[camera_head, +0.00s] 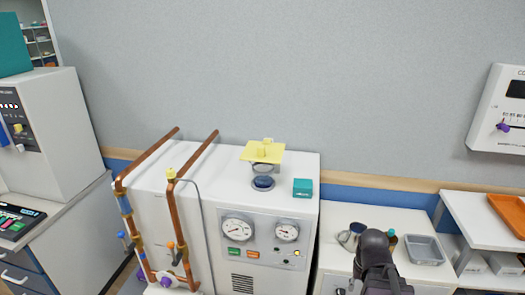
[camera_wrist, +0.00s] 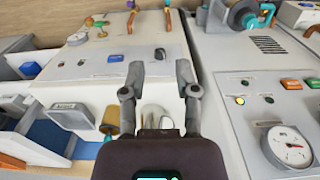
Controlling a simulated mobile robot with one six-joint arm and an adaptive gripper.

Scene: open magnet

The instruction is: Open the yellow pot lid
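The yellow pot lid (camera_head: 262,152) is a flat square plate with a small raised knob. It sits over a pot with a dark blue lower part (camera_head: 263,183) on top of the white machine, at the middle of the head view. I cannot make out the lid in the wrist view. My gripper (camera_wrist: 160,68) is open in the wrist view, with its two fingers apart and nothing held between them. In the head view, the dark end of my arm is at the lower right, well apart from the lid; its fingertips cannot be made out there.
A teal box (camera_head: 302,187) stands on the white machine (camera_head: 225,205), right of the pot. Copper pipes (camera_head: 178,225) rise on the left. A grey tray (camera_head: 425,250) and a metal mug (camera_head: 350,236) are on the right counter. An orange tray (camera_head: 508,214) lies farther right.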

